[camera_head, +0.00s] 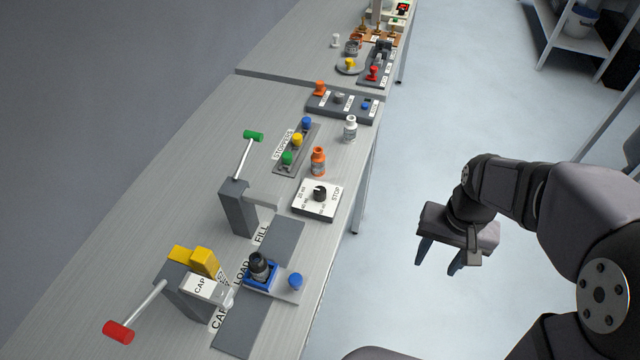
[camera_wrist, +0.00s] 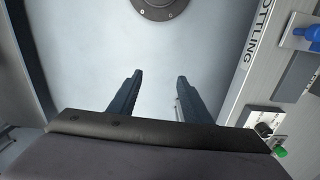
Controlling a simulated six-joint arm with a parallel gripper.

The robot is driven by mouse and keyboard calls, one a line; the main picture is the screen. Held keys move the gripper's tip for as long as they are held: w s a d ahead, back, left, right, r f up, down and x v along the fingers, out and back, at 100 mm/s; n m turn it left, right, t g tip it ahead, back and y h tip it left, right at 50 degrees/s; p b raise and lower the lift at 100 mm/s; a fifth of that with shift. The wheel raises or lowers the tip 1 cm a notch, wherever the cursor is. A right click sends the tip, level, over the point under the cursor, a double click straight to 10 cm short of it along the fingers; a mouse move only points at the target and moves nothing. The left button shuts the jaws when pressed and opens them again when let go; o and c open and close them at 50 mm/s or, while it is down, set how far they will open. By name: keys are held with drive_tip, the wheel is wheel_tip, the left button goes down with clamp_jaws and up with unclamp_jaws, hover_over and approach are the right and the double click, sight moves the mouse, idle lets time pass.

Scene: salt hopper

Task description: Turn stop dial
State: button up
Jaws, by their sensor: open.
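The stop dial is a black knob (camera_head: 319,193) on a white square plate (camera_head: 308,208) marked STOP, near the bench's right edge in the head view. In the wrist view the knob (camera_wrist: 263,129) shows small at the lower right. My gripper (camera_head: 439,268) hangs over the floor to the right of the bench, well apart from the dial. Its two fingers (camera_wrist: 157,92) are spread with nothing between them.
A blue holder with a dark bottle (camera_head: 259,268) is nearer. Floor around my gripper is clear.

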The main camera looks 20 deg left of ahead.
drive_tip(key=w+a+r+m+p, duration=0.1)
drive_tip(key=w+a+r+p, duration=0.15)
drive_tip(key=w+a, duration=0.95)
drive_tip(key=m+p, duration=0.1)
drive_tip(key=p, duration=0.1)
hover_over(320, 190)
drive_tip(key=d, duration=0.1)
drive_tip(key=shift+r, duration=0.25)
drive_tip(key=shift+a, duration=0.5)
drive_tip(key=shift+f+p, duration=1.5)
drive_tip(key=shift+f, duration=2.2)
drive_tip(key=c, duration=1)
